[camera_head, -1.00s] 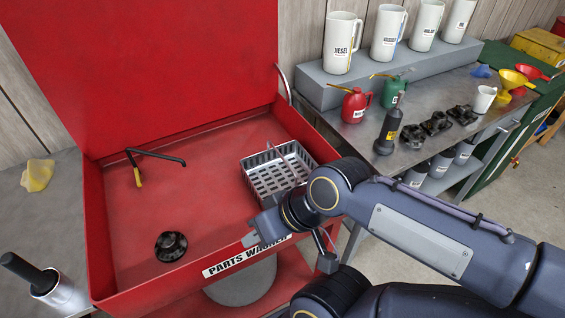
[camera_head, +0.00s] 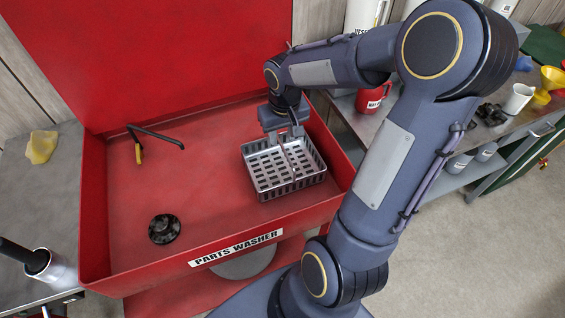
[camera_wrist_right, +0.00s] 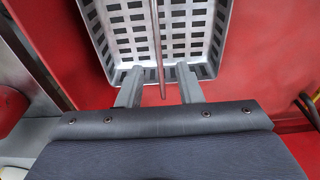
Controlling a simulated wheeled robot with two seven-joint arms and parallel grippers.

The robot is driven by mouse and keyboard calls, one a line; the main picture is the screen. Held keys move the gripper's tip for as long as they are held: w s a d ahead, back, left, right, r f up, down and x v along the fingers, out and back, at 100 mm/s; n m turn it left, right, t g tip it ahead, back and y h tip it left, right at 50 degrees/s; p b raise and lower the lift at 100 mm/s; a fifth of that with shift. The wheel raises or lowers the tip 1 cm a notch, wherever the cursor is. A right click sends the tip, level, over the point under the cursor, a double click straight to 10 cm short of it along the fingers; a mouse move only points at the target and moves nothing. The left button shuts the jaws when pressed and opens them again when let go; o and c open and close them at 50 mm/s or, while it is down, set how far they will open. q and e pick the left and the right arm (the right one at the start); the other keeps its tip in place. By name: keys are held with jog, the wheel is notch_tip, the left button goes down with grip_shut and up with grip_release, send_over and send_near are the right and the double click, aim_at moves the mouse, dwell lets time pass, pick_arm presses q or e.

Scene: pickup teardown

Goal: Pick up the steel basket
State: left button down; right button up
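The steel basket (camera_head: 284,172) is a grey slotted tray with a thin handle arching over its middle. It sits on the floor of the red parts washer (camera_head: 222,230), toward the right side. My right gripper (camera_head: 285,137) is above the basket's far edge, pointing down. In the right wrist view the basket (camera_wrist_right: 200,50) lies beyond the fingers, and its handle runs between them. The right fingers (camera_wrist_right: 159,88) are apart with a gap on both sides of the handle, so the gripper is open. My left gripper is not in view.
A black round part (camera_head: 164,229) lies in the washer at the left, and a black spout with a yellow end (camera_head: 138,152) is behind it. The washer's raised right wall is close to the basket. A bench (camera_head: 470,130) with cans and funnels stands at the right.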

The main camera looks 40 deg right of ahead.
aim_at(282, 146)
notch_tip(282, 146, down, 7)
jog(key=shift+w+d+f, duration=0.1)
dwell(0.3)
jog(key=shift+c, duration=0.3)
grip_shut()
dwell(1.1)
